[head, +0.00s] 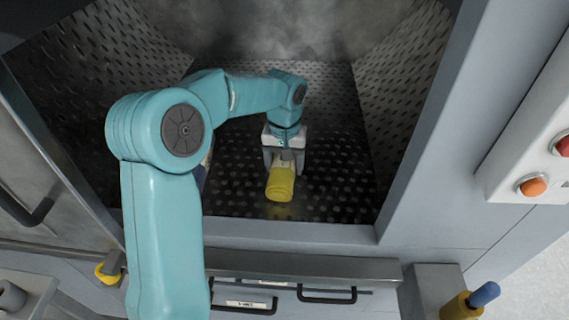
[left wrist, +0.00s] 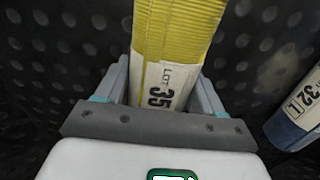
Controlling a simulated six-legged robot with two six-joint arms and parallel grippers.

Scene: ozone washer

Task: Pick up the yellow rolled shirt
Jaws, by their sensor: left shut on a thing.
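The yellow rolled shirt (head: 281,184) is inside the washer chamber, above or on its dark perforated floor; I cannot tell if it touches. In the left wrist view the shirt (left wrist: 172,35) runs away from the camera between the fingers, with a white label reading "LOT 35" on its near end. My left gripper (head: 282,160) is shut on the shirt, one finger on each side; it also shows in the left wrist view (left wrist: 160,85). My right gripper is not in view.
A blue roll (left wrist: 295,115) with a white label reading "32" lies to the right in the left wrist view. Dimpled metal walls (head: 400,70) enclose the chamber, with a front sill (head: 300,235). A button panel (head: 535,150) is at the right.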

